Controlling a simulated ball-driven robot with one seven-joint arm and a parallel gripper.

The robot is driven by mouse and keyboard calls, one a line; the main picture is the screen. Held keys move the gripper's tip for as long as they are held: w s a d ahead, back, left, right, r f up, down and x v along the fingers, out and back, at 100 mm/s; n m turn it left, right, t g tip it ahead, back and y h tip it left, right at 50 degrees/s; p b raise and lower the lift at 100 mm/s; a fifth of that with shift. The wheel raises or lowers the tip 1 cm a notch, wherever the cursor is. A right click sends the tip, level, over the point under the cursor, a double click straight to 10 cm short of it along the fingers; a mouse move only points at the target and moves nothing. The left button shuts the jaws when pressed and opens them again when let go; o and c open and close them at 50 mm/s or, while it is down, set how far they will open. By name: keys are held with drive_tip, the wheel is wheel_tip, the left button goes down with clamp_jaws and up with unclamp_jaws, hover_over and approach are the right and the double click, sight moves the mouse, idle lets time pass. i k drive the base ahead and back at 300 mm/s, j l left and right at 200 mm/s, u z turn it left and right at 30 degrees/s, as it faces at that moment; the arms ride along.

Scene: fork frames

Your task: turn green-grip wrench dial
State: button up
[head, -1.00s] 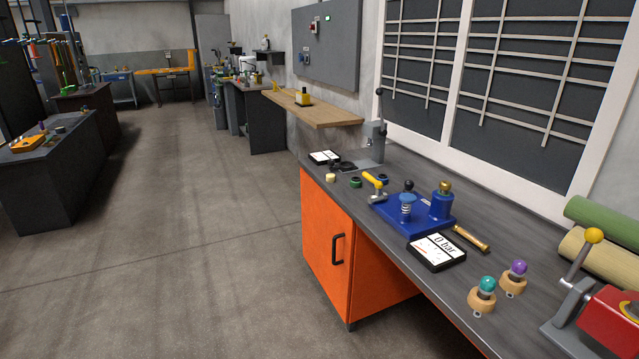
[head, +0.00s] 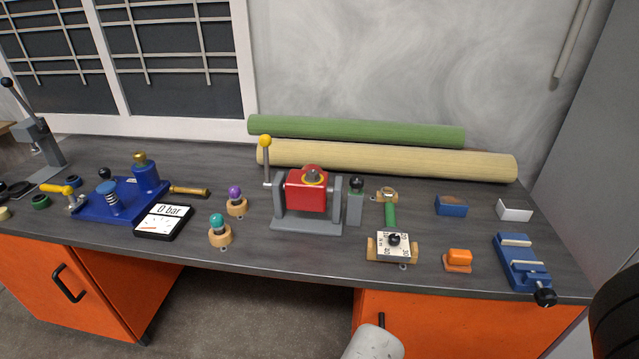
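The wrench with the green grip (head: 390,214) lies on the grey bench top, right of the middle of the head view, pointing toward the front edge. Its metal head is at the far end on a small wooden rest. Its near end lies at a wooden block, with a white scale plate marked with numbers and a black dial knob (head: 394,239) on top. My gripper is not in view; a white rounded part of my arm shows at the bottom edge, below the bench front.
A red block in a grey stand (head: 306,191) with a yellow-knobbed lever stands left of the wrench. An orange block (head: 459,257), a blue vise-like tool (head: 522,264) and blue (head: 451,206) and white blocks (head: 514,210) lie right. Two rolls lie behind. A dark rounded shape fills the lower right edge.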

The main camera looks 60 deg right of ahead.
sight(394, 240)
drive_tip(key=k+z, duration=0.1)
drive_tip(key=z, duration=1.2)
